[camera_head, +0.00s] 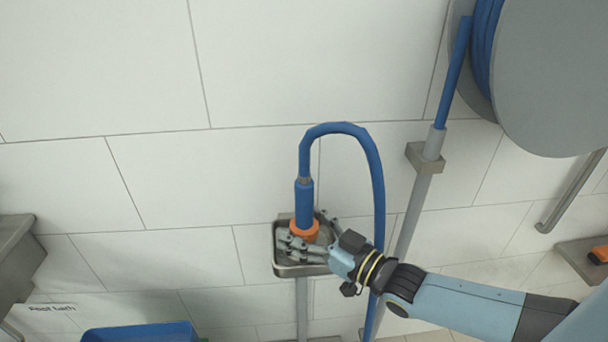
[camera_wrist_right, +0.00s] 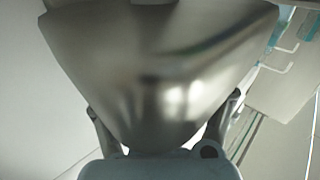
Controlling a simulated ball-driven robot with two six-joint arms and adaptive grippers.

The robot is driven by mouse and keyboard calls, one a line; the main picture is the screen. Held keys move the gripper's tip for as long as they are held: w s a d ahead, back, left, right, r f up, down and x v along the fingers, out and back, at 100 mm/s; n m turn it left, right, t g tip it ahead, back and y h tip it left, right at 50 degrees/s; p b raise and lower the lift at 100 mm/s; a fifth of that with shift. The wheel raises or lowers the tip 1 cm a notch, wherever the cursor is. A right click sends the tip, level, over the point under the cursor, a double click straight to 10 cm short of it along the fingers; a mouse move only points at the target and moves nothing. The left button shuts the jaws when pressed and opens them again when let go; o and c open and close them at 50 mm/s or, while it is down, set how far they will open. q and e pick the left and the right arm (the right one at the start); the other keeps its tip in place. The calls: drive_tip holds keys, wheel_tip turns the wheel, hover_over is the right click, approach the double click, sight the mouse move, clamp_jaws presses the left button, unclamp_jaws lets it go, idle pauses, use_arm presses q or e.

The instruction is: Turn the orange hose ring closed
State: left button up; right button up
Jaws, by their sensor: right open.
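The orange hose ring (camera_head: 305,231) sits at the lower end of the blue nozzle (camera_head: 304,193), which points down over a small metal basin (camera_head: 281,268). My right gripper (camera_head: 307,234) is open at the ring, with one finger in front of it and the other on its right side. I cannot tell whether the fingers touch the ring. In the right wrist view a large shiny metal surface (camera_wrist_right: 160,75) fills the middle and hides the ring. The finger linkages show at both sides of it. My left gripper is out of view.
The blue hose (camera_head: 373,165) arches from the nozzle and hangs down right beside my right gripper. A grey pole (camera_head: 414,210) and a large hose reel (camera_head: 555,75) stand right. A blue bin (camera_head: 140,333) is at lower left. The tiled wall left of the nozzle is clear.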

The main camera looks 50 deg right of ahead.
drive_tip(key=shift+s, duration=0.1)
drive_tip(key=s+d, duration=0.1)
drive_tip(key=s, duration=1)
drive_tip(key=shift+s, duration=0.4)
